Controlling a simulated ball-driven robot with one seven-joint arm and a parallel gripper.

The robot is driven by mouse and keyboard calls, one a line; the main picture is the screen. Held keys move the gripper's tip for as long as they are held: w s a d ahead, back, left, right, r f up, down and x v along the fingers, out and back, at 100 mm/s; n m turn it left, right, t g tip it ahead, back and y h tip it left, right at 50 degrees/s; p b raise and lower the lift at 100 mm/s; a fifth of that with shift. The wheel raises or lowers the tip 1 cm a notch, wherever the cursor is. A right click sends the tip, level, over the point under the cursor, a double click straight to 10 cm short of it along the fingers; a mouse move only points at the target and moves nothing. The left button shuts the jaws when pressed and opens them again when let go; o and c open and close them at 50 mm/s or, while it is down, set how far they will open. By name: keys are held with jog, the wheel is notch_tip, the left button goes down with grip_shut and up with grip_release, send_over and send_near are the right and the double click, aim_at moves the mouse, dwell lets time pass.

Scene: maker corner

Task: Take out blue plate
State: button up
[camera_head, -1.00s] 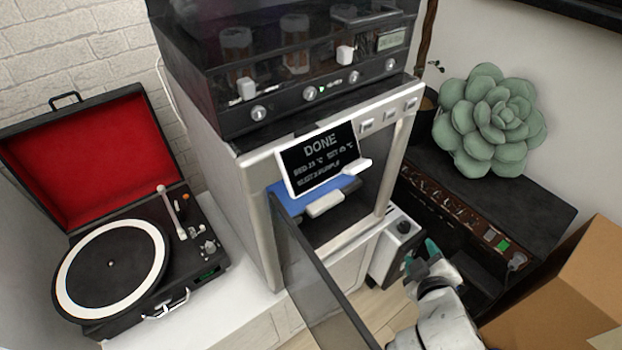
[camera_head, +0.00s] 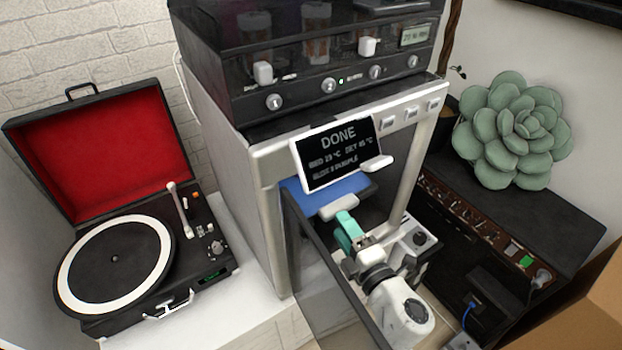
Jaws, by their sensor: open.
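The blue plate (camera_head: 324,189) lies flat inside the white and grey printer (camera_head: 219,150), just below its tilted screen reading DONE. A light grey tab (camera_head: 340,207) sticks out at the plate's front edge. The printer's dark glass door (camera_head: 325,285) stands swung open toward me. My gripper (camera_head: 348,222) is at the opening, right of the door, with a teal finger close to the tab. The fingers are open. I cannot tell whether they touch the tab. The back of the plate is hidden by the screen.
A red-lined record player (camera_head: 115,258) stands on the white surface at left. A dark amplifier (camera_head: 482,225) with a green succulent (camera_head: 512,130) on it stands at right. A cardboard box (camera_head: 585,305) is at lower right. A black unit (camera_head: 310,55) tops the printer.

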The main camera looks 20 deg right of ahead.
aim_at(333, 208)
jog(key=shift+w+a+b, duration=0.2)
jog(key=shift+w+b, duration=0.05)
jog(key=shift+w, duration=1.3)
jog(key=shift+w+a+b, duration=0.2)
jog(key=shift+w+b, duration=0.05)
jog(key=shift+w, duration=1.3)
grip_shut()
